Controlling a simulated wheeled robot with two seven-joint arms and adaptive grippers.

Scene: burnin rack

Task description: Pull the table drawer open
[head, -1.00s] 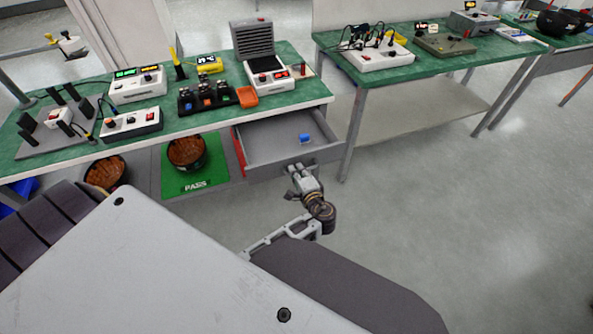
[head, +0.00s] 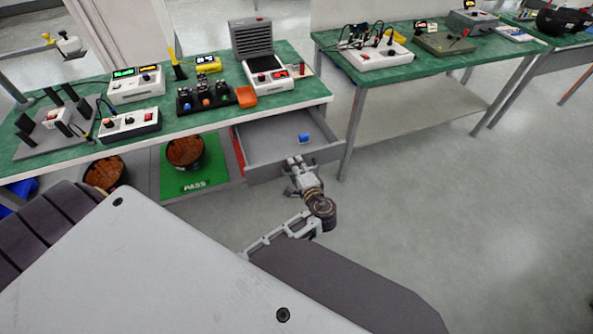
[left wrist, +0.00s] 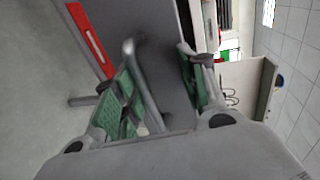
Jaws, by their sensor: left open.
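The table drawer (head: 262,143) stands pulled out from under the near green-topped table, with a small blue object (head: 304,138) inside it. My left gripper (head: 301,176) is at the drawer's front with its fingers spread apart. In the left wrist view, the grey drawer front (left wrist: 150,25) is ahead of the open gripper (left wrist: 158,72). A grey bar handle (left wrist: 148,90) lies between the green-padded fingers, nearer the left finger. I cannot tell whether it touches a finger. My right gripper is not in view.
The near table (head: 60,156) carries several devices and an orange tray (head: 246,97). Below it, a round container (head: 185,151) stands on a green PASS mat (head: 195,190). A second table (head: 440,66) stands to the right. The floor (head: 450,200) right of the drawer is clear.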

